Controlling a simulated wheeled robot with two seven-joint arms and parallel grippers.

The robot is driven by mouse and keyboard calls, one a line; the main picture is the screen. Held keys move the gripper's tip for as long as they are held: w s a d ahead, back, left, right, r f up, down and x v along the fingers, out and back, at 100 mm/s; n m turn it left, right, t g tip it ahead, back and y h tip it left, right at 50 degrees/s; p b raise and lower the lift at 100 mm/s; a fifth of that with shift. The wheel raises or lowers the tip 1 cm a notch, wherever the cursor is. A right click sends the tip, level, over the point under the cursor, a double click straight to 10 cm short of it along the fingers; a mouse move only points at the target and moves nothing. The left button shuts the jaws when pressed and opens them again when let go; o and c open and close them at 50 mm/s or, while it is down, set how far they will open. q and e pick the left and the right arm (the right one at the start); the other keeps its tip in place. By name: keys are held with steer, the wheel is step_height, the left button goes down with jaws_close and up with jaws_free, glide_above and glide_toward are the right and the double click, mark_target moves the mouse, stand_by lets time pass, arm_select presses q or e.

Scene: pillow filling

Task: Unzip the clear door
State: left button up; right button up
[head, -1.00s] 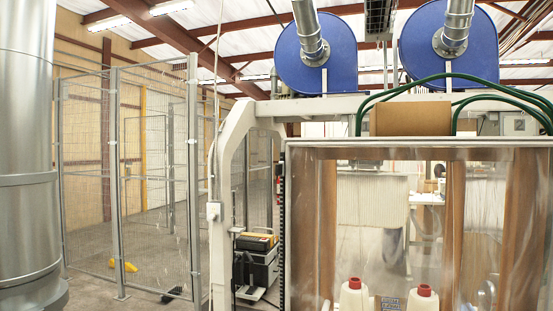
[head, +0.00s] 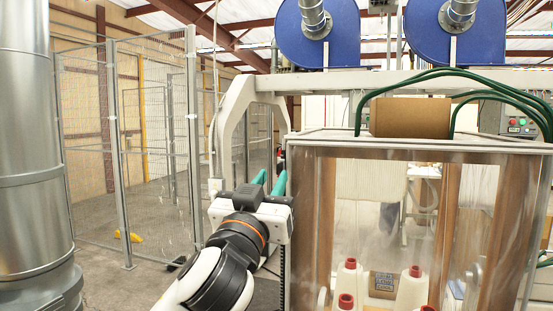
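The clear door (head: 390,220) is a see-through sheet on the front of the machine, at the right of the head view. A dark toothed strip, which looks like the zipper (head: 283,268), runs down its left edge; its upper part is hidden behind my gripper. I cannot make out a zipper pull. My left gripper (head: 269,181) is at the upper left edge of the door, with its two teal fingers apart and nothing seen between them. Whether it touches the door is unclear. My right gripper is not in view.
White spools with red tops (head: 349,265) stand behind the clear sheet. A cardboard-brown box (head: 410,117) and green hoses (head: 480,75) are on top of the machine. A white frame post (head: 228,140) stands close beside my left gripper. A mesh fence (head: 155,150) is at the left.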

mark_target(277, 170)
arm_select(q)
steer(key=shift+p+x, duration=0.6)
steer(key=shift+x, duration=1.4)
jaws_close()
